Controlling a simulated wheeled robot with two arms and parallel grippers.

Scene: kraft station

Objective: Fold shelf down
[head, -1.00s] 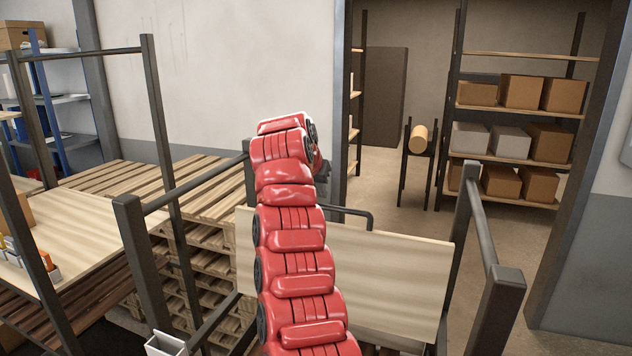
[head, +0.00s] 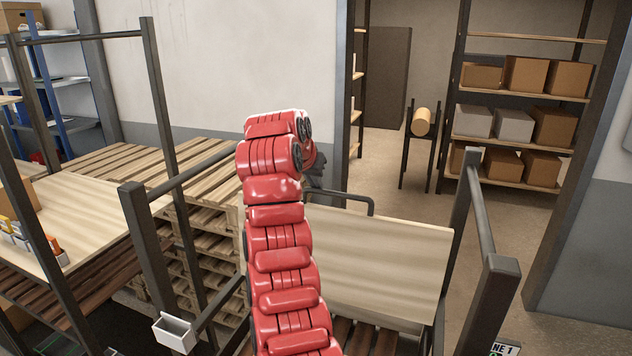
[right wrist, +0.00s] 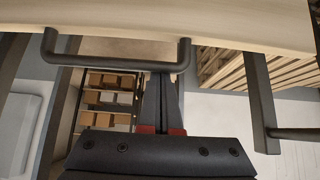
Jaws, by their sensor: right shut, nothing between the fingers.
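The shelf (head: 390,255) is a pale wooden panel standing steeply tilted in a dark metal frame. A dark bar handle (head: 350,194) sticks up from its far edge. My red right arm crosses in front of the shelf's left part. My right gripper (head: 318,180) is at the left end of the handle, partly hidden by the arm. In the right wrist view its dark fingers (right wrist: 165,82) are shut and empty, close to one end of the handle (right wrist: 115,62). I cannot tell whether they touch it. The shelf's edge (right wrist: 200,25) runs across the top there. My left gripper is out of view.
Dark frame posts (head: 150,240) and a rail (head: 484,213) flank the shelf. A small white bin (head: 175,333) hangs at the lower left. Stacked pallets (head: 190,160) and a workbench (head: 85,215) stand left. Boxes on a rack (head: 515,110) are far back, with open floor before it.

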